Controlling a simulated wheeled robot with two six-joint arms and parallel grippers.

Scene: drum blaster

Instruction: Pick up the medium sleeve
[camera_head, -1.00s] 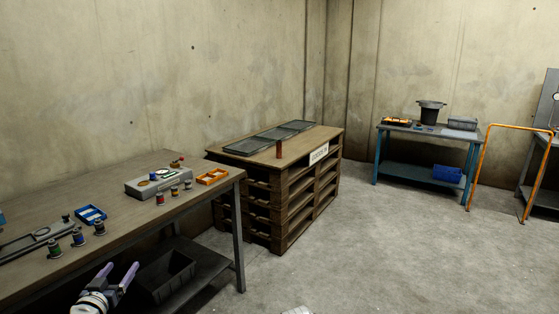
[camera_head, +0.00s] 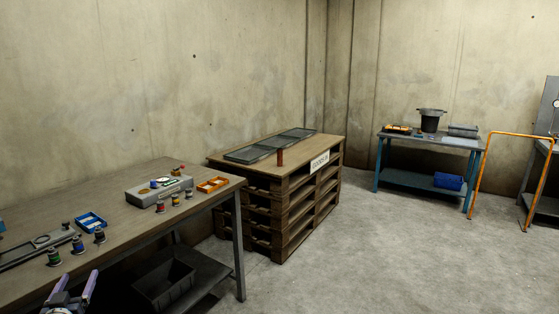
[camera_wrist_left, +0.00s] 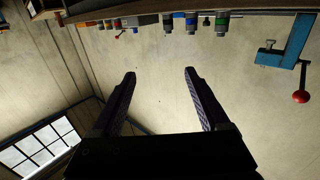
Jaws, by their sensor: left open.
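Several small banded cylinders stand on the wooden workbench (camera_head: 120,185) at left, and I cannot tell which is the medium sleeve. Along the front edge are a green-banded one (camera_head: 54,257), a blue-banded one (camera_head: 78,244) and another dark one (camera_head: 99,234). A red-banded one (camera_head: 160,206), a yellow-banded one (camera_head: 175,199) and a third (camera_head: 189,193) stand before the grey box (camera_head: 145,195). My left gripper (camera_head: 77,281) is open and empty, low in front of the bench. Its open fingers also show in the left wrist view (camera_wrist_left: 160,76). My right gripper is not in view.
A blue tray (camera_head: 91,222) and an orange tray (camera_head: 212,184) lie on the bench. A dark bin (camera_head: 165,284) sits on the shelf below. A pallet stand (camera_head: 290,215) bears a red-brown cylinder (camera_head: 280,158).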

